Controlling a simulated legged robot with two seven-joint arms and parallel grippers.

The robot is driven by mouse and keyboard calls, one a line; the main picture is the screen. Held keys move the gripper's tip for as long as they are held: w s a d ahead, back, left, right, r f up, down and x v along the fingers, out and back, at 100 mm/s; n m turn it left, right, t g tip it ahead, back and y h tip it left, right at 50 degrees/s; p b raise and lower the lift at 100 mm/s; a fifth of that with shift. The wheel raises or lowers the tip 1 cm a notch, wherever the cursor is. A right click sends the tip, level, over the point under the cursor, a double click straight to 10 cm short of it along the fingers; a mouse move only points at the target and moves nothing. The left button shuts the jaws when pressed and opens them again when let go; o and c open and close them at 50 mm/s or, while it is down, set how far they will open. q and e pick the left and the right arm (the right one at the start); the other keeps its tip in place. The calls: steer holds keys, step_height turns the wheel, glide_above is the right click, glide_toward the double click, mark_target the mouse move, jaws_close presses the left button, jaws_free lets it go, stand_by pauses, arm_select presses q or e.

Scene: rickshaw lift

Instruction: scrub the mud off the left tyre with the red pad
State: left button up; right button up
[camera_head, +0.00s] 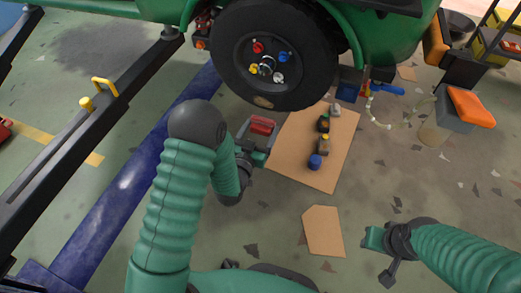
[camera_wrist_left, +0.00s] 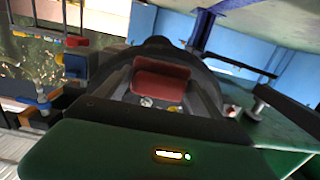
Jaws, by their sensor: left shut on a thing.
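The black tyre (camera_head: 302,75) hangs under the green rickshaw body, with a tan mud patch (camera_head: 263,102) low on its face. My left gripper (camera_head: 260,132) is shut on the red pad (camera_head: 262,126) just below the tyre, and a gap seems to show between them in the head view. In the left wrist view the red pad (camera_wrist_left: 160,80) sits between the two fingers, with the dark tyre (camera_wrist_left: 155,50) behind it. Whether it touches the tyre is hard to tell there. My right gripper (camera_head: 374,240) is low at the right, away from the tyre; its jaw opening is unclear.
A cardboard sheet (camera_head: 290,155) with several small coloured-cap items lies right of my left gripper. A smaller cardboard piece (camera_head: 323,231) lies nearer. A dark beam (camera_head: 110,95) and blue strip (camera_head: 130,180) run along the left. A bin with an orange cloth (camera_head: 470,107) stands right.

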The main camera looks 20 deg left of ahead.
mark_target(273, 106)
arm_select(q)
steer(key=shift+f, duration=0.2)
steer(key=shift+w+r, duration=0.1)
steer(key=shift+r, duration=0.1)
steer(key=w, duration=0.4)
steer(key=shift+w+d+r+b, duration=0.1)
steer(key=shift+w+d+b, duration=0.25)
steer(key=shift+b, duration=0.05)
steer(key=shift+w, duration=0.55)
arm_select(e)
steer(key=shift+d+f, duration=0.2)
steer(key=shift+f, duration=0.85)
arm_select(q)
steer(key=shift+w, duration=0.9)
arm_select(e)
steer(key=shift+f, duration=0.2)
